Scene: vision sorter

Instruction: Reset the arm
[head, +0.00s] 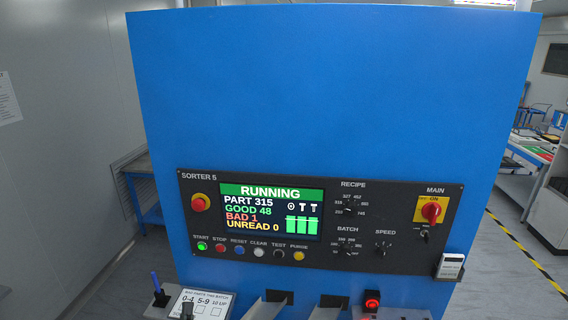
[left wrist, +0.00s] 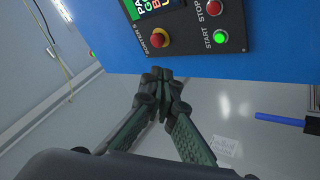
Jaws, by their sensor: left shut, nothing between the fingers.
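My left gripper (left wrist: 160,80) is shut and empty in the left wrist view, its fingertips together in front of the blue cabinet, below the control panel in that picture. In the head view only a small dark tip (head: 187,310) shows at the bottom edge, likely part of this gripper. The control panel (head: 365,225) of the blue sorter (head: 330,90) has a lit screen (head: 268,209) reading RUNNING, PART 315, GOOD 48, BAD 1, UNREAD 0. The green START button (head: 202,246) is lit; it also shows in the left wrist view (left wrist: 220,37). My right gripper is not in view.
A red emergency stop (head: 200,203) and the MAIN switch (head: 431,211) stick out of the panel. A blue-framed table (head: 148,213) stands left.

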